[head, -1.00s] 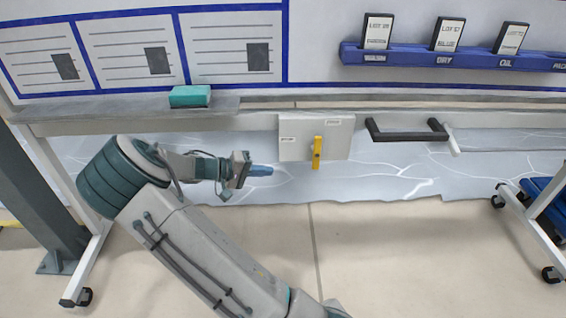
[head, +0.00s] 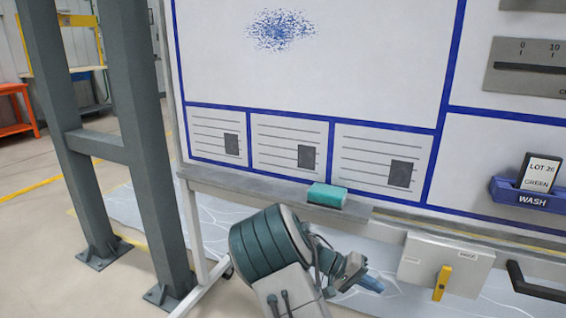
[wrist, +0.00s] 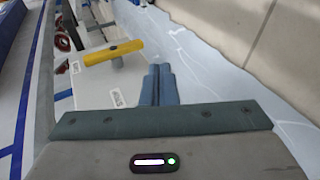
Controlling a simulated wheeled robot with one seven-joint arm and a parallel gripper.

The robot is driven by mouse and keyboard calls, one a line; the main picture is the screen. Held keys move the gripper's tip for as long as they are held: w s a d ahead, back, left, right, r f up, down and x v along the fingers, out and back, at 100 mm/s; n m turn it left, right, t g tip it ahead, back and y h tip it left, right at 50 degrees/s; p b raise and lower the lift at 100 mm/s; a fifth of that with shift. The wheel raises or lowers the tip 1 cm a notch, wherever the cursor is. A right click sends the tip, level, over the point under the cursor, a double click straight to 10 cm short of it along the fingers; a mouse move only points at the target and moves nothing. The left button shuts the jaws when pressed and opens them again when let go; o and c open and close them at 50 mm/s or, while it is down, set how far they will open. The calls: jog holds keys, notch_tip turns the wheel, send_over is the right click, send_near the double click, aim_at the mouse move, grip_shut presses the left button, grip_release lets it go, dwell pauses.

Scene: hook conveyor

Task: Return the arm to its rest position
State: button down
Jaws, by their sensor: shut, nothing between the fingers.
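My gripper (head: 372,284) is at the lower right of the head view, below the board's ledge and left of a grey box. Its blue fingers are closed together and empty. They also show in the wrist view (wrist: 159,85), side by side, with nothing between them. My arm is folded at the elbow below the ledge, and its lower part runs out of the head view at the bottom. The fingers are apart from the grey box and its yellow handle.
The grey box (head: 418,262) with a yellow handle (head: 441,283) hangs right of my gripper. A black handle (head: 535,287) is farther right. A teal block (head: 327,196) lies on the ledge (head: 240,183) above my arm. A grey steel frame (head: 95,147) stands at left.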

jog(key=s+a+r+n+t+y+p, duration=0.1)
jog(key=s+a+r+y+p, duration=0.3)
jog(key=r, duration=0.9)
jog(key=s+a+r+n+t+y+p, duration=0.1)
jog(key=s+a+r+t+y+p, duration=0.2)
jog(key=s+r+p, duration=0.8)
jog(key=s+a+r+n+t+y+p, duration=0.1)
jog(key=s+a+r+y+p, duration=0.4)
jog(key=s+r+p, duration=0.3)
notch_tip(320, 180, up, 9)
jog(key=p, duration=0.4)
jog(key=shift+r+t, duration=0.15)
jog(key=shift+t, duration=0.25)
